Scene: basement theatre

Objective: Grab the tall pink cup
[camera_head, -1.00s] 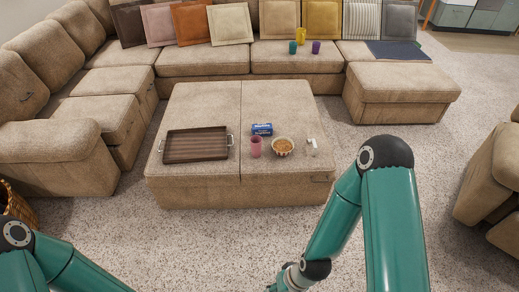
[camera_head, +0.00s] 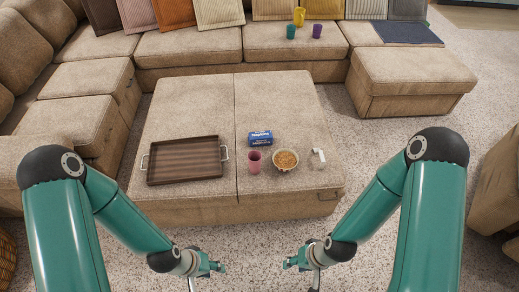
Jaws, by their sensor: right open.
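The tall pink cup (camera_head: 254,161) stands upright on the ottoman, near its front edge and just right of the centre seam. My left gripper (camera_head: 207,271) is low in front of the ottoman, left of the cup, with its fingers apart and empty. My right gripper (camera_head: 301,271) is low in front of the ottoman, right of the cup, open and empty. Neither gripper touches the cup.
On the ottoman (camera_head: 190,112), a bowl of snacks (camera_head: 285,160) stands close right of the cup. A blue box (camera_head: 260,138) lies behind it, a small clear item (camera_head: 318,158) farther right, and a brown tray (camera_head: 184,160) left. Cups stand on the sofa (camera_head: 190,47).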

